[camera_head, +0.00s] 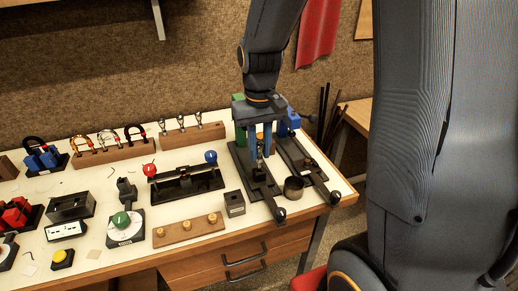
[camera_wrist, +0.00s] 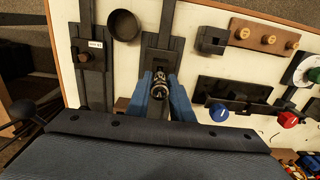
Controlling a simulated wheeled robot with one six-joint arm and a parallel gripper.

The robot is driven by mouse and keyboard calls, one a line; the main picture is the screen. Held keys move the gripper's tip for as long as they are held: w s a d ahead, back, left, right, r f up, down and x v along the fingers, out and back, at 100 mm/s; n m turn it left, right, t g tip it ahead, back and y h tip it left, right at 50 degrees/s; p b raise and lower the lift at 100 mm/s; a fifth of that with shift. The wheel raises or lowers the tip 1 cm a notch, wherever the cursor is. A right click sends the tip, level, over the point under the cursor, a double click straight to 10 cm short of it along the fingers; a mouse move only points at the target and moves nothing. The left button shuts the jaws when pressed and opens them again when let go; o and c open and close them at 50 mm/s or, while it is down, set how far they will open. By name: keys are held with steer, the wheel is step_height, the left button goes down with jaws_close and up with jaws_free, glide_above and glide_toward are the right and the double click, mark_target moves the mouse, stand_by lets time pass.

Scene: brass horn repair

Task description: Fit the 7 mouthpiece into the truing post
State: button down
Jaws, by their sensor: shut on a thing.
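My gripper (camera_head: 260,147) points down at the right of the bench, its two blue fingers shut on a small dark metallic piece, seemingly the mouthpiece (camera_wrist: 159,88). The wrist view shows its round end between the fingertips (camera_wrist: 160,94); no number on it is readable. The piece is upright over a long black fixture (camera_head: 245,171), which also shows in the wrist view (camera_wrist: 166,42). I cannot tell whether the piece touches it or sits in it. A similar black fixture (camera_head: 318,184) lies to its right. I cannot tell which part is the truing post.
A dark round cup (camera_head: 293,188) stands between the fixtures' front ends. A small black block (camera_head: 234,204) and a wooden strip with knobs (camera_head: 188,231) lie to the left. A wooden rack (camera_head: 194,141) holds several silver pieces behind. A black cradle with red and blue knobs (camera_head: 185,184) is near.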

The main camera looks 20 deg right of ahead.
mark_target(260, 153)
steer(key=shift+f+b, duration=0.7)
steer(key=shift+f, duration=1.1)
steer(key=c, duration=1.5)
jaws_free()
steer(key=shift+r+b, duration=0.6)
steer(key=shift+r, duration=3.3)
steer(key=shift+t, duration=0.6)
steer(key=s+f, duration=0.2)
steer(key=s, duration=0.1)
steer(key=s+f, duration=0.5)
steer(key=s, duration=0.1)
steer(key=shift+s+a+f, duration=0.15)
steer(key=shift+f, duration=0.2)
